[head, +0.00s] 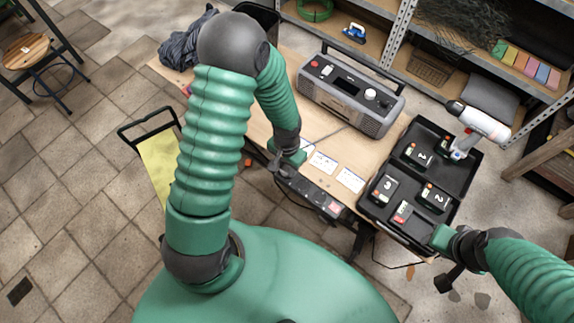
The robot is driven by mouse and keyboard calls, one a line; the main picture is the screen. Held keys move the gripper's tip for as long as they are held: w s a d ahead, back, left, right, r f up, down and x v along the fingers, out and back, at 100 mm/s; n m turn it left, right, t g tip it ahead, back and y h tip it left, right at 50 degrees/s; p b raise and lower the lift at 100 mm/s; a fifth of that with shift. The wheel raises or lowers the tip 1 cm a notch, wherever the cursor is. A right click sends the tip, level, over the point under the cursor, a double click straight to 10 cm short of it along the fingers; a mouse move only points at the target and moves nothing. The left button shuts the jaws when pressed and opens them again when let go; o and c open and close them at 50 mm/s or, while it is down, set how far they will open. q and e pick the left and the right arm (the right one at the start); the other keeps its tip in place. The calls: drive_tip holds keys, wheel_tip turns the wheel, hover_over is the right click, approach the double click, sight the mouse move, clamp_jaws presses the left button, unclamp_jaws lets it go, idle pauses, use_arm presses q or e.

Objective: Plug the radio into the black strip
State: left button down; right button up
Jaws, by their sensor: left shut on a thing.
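The grey radio (350,93) stands on the wooden table. Its thin dark cord (327,135) runs across the table toward my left gripper (286,163). My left gripper is low over the table's front edge and shut on the radio's plug, which the fingers hide. The black strip (317,196) lies along the front edge, with a reddish switch near its right end. My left gripper is at the strip's left end; I cannot tell whether the plug is in a socket. My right gripper (440,238) is at the black tray's front right corner; its jaw opening is unclear.
The black tray (470,183) holds several numbered batteries and a white-and-black drill (478,122). Dark cloth (187,40) lies at the table's far left. Shelves (400,35) stand behind. A yellow-panelled frame (157,165) stands left on tiles.

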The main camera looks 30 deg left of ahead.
sight(287, 168)
use_arm(q)
drive_tip(key=shift+p, duration=0.3)
idle(0.7)
drive_tip(key=shift+f+b, duration=0.4)
drive_tip(key=shift+f, duration=0.1)
idle(0.3)
drive_tip(key=c, duration=0.9)
unclamp_jaws()
drive_tip(key=shift+r, duration=0.15)
wheel_tip(287, 168, up, 16)
drive_tip(key=p, duration=0.3)
drive_tip(key=shift+r, duration=0.25)
